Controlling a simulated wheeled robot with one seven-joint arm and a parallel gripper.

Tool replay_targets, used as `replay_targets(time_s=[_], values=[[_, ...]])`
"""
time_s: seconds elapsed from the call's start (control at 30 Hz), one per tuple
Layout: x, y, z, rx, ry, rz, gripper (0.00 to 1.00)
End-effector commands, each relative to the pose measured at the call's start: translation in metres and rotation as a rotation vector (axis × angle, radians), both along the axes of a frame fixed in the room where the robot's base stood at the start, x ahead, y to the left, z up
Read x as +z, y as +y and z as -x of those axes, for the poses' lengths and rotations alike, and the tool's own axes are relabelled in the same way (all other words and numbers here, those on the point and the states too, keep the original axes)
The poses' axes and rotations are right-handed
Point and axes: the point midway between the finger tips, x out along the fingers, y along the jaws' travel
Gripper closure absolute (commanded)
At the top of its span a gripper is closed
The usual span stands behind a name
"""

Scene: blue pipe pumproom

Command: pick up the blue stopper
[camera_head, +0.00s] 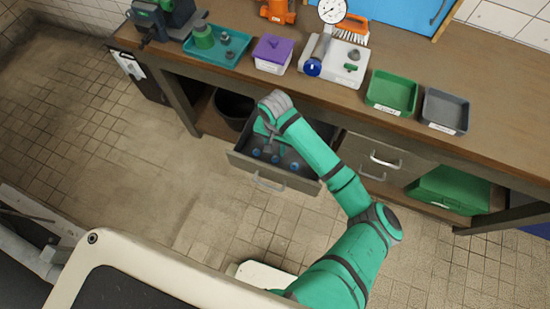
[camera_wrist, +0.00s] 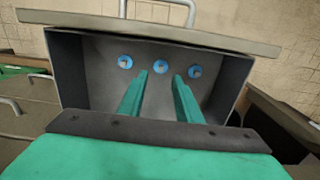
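Three round blue stoppers lie in a row in an open grey drawer (camera_head: 240,160). In the wrist view they are the left stopper (camera_wrist: 126,61), the middle stopper (camera_wrist: 160,66) and the right stopper (camera_wrist: 195,71). They also show small in the head view, such as the middle one (camera_head: 275,159). My gripper (camera_wrist: 160,76) points down into the drawer with its two green fingers apart and nothing held. In the wrist view the middle stopper appears between and just beyond the fingertips. I cannot tell the exact height of the fingertips above it.
The drawer walls surround the stoppers, and the workbench (camera_head: 330,93) overhangs behind. On it are a teal tray (camera_head: 235,39), a purple-lidded box (camera_head: 272,50), a white tray with a gauge (camera_head: 345,85), a green tray (camera_head: 393,90) and a grey tray (camera_head: 447,109). Floor in front is clear.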

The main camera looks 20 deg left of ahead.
Motion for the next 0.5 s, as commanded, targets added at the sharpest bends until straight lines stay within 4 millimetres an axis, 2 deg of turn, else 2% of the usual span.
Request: replay_targets(time_s=[0.1, 0.37, 0.5], values=[[-0.015, 0.002, 0.0, 0.003, 0.0, 0.0, 0.69], [-0.033, 0.003, 0.001, 0.008, -0.001, -0.001, 0.69], [-0.053, 0.002, 0.002, 0.007, -0.001, 0.0, 0.69]])
